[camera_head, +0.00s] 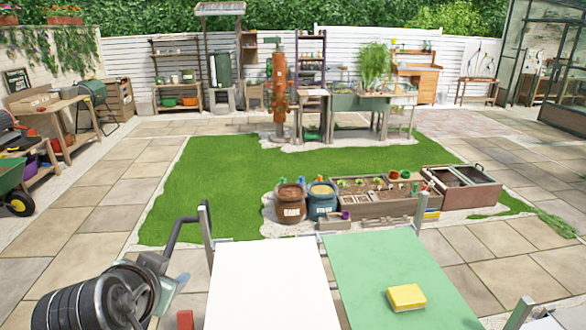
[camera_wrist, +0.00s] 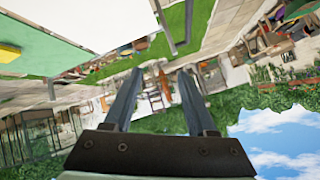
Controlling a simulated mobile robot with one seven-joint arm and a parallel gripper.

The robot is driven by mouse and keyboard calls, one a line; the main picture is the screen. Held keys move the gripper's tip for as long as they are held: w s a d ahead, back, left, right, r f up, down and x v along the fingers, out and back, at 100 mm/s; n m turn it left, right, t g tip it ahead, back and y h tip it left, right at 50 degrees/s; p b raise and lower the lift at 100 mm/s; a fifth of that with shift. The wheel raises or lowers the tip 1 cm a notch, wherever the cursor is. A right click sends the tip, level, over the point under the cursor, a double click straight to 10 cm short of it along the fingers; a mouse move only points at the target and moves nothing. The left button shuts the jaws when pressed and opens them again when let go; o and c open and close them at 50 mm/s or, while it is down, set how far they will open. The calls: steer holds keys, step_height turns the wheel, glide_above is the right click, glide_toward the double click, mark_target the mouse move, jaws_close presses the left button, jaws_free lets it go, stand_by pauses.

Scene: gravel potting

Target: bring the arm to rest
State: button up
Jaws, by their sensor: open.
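My gripper (camera_wrist: 161,73) shows in the wrist view with its two dark fingers spread well apart. Nothing is between the fingers; only the distant garden shows there. The wrist view is tilted nearly upside down, with sky at the lower right. In the head view, my arm is folded at the lower left, beside the work table. I cannot make out the fingers clearly in that view.
The table has a white part (camera_head: 268,285) and a green part (camera_head: 385,270), with a yellow block (camera_head: 406,297) on the green. A small red thing (camera_head: 185,319) is near my arm. Sacks (camera_head: 290,203) and a planter box (camera_head: 375,200) stand beyond on the ground.

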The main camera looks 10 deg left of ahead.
steer(key=w+d+r+n+t, duration=0.1)
steer(key=d+r+t, duration=0.5)
steer(key=r, duration=0.5)
steer(key=d+r+t, duration=0.3)
steer(key=d+r, duration=0.5)
steer(key=r, duration=0.3)
steer(key=s+d+r+n+t+h+b, duration=0.1)
steer(key=s+d+r+t+h, duration=0.2)
steer(key=s+d+r+t, duration=0.5)
steer(key=s+d+r, duration=0.4)
steer(key=r, duration=0.2)
steer(key=shift+r, duration=0.4)
steer(key=shift+s, duration=0.15)
steer(key=shift+c, duration=0.6)
